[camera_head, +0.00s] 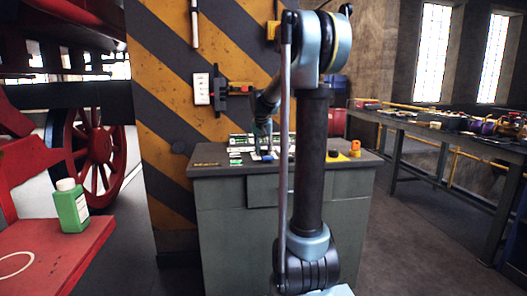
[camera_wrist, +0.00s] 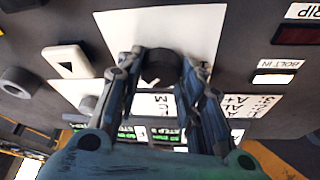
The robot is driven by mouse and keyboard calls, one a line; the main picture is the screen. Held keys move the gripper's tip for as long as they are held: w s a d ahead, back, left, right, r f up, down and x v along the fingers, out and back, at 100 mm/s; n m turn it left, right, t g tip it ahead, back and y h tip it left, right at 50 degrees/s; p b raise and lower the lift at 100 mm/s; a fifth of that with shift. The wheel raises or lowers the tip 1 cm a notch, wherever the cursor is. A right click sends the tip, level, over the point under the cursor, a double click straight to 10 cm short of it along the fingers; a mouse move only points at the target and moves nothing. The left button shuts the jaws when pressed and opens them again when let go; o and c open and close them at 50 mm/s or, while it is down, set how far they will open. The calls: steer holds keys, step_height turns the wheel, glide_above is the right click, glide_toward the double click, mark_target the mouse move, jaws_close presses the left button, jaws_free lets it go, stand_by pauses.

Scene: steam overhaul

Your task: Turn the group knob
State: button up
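A dark round knob (camera_wrist: 160,66) stands on a white label plate (camera_wrist: 205,30) of the control panel in the wrist view. My gripper (camera_wrist: 164,70) is over the panel, its two fingers spread on either side of the knob. A narrow gap shows at the right finger; whether the left finger touches is hard to tell. A small display with letters sits just below the knob, between the fingers. In the head view my gripper (camera_head: 263,150) is low over the top of the grey-green console (camera_head: 225,215), partly hidden behind my arm, and the knob cannot be made out.
Near the knob are a toggle plate (camera_wrist: 68,62), another round knob (camera_wrist: 17,82) and a BOLT IN lamp (camera_wrist: 274,78). On the console's right is an orange button (camera_head: 355,148). A green bottle (camera_head: 70,205) stands on a red ledge at left; a workbench (camera_head: 425,135) is at right.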

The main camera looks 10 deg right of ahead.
steer(key=o, duration=0.3)
steer(key=v, duration=1.2)
